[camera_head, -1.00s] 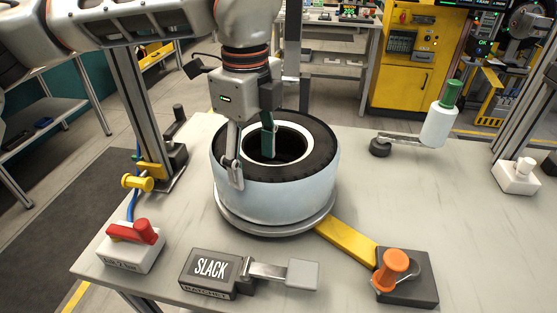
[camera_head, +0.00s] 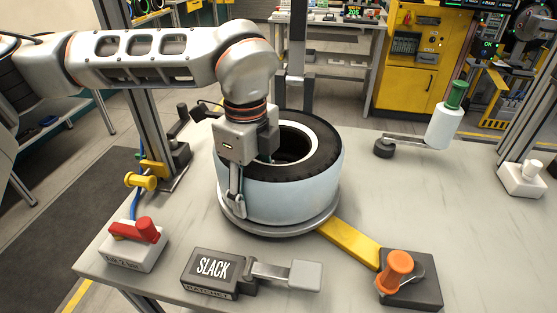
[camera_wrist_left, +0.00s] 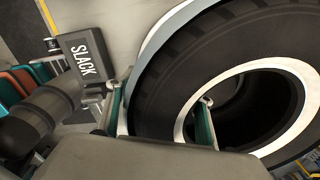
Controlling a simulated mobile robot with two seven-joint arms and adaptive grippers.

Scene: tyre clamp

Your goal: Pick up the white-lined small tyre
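The small tyre (camera_head: 300,180) lies flat on a round grey plate on the table, with black tread on top, a pale blue outer side and a white ring lining its hole. My left gripper (camera_head: 252,182) is low over the tyre's near-left wall, one finger outside and one inside the hole. In the left wrist view the tyre (camera_wrist_left: 165,75) sits between the two spread fingers (camera_wrist_left: 160,115), with narrow gaps seeming to show beside them. In the head view the inner finger is mostly hidden by the gripper body and tyre. My right gripper is not in view.
A SLACK ratchet box (camera_head: 215,272) with a lever stands in front. A red-handled valve (camera_head: 137,240) is front left. A yellow arm (camera_head: 348,243) leads to an orange knob (camera_head: 395,268). A green-topped white bottle-like part (camera_head: 445,122) is at right. The table's right side is largely clear.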

